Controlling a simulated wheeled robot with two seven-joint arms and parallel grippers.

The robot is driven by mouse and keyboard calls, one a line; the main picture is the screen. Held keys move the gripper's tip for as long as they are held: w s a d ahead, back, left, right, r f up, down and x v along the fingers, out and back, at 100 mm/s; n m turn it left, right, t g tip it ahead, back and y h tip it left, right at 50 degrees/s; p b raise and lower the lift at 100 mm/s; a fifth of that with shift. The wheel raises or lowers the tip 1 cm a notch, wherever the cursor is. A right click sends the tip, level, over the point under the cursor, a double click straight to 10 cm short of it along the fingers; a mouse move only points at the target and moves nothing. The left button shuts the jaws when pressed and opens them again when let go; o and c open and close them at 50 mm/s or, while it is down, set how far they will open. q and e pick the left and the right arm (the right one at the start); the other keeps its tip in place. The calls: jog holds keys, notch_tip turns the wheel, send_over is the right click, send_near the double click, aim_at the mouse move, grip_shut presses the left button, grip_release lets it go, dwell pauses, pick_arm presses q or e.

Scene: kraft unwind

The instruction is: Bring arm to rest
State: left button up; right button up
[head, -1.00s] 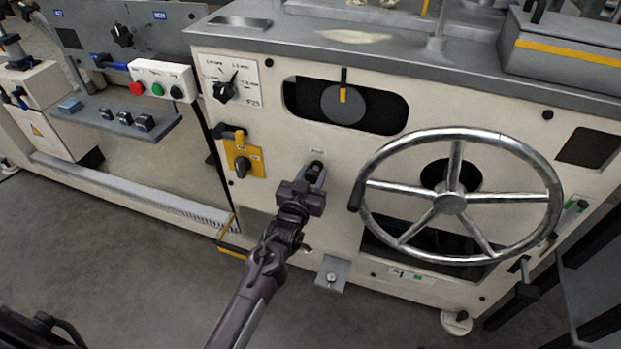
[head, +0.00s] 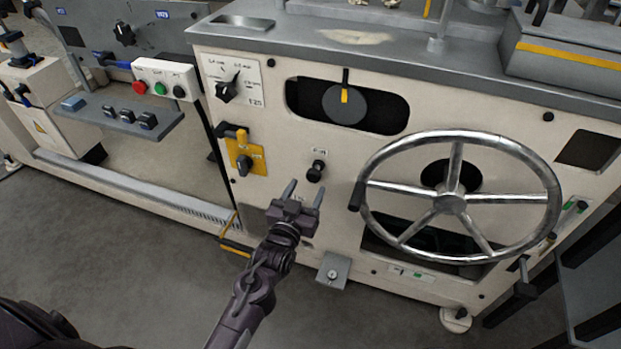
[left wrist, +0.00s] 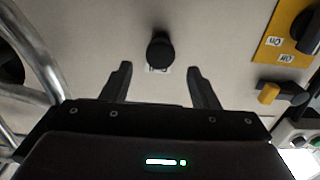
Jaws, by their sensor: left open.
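My left gripper (head: 303,190) is open and empty in front of the cream machine panel. It is just below a small black knob (head: 316,171) on the panel. In the left wrist view the two fingers (left wrist: 160,85) stand apart, and the black knob (left wrist: 160,50) shows beyond their tips, between them and not touched. My left arm reaches up from the bottom of the head view. My right gripper is not in view.
A large metal handwheel (head: 450,203) is right of the gripper. A yellow switch plate (head: 246,158) with a black handle is to the left. A small grey bracket (head: 333,270) juts out low on the panel. Grey floor (head: 130,270) is open at lower left.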

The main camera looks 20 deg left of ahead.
pick_arm(q)
jog(key=shift+s, duration=0.6)
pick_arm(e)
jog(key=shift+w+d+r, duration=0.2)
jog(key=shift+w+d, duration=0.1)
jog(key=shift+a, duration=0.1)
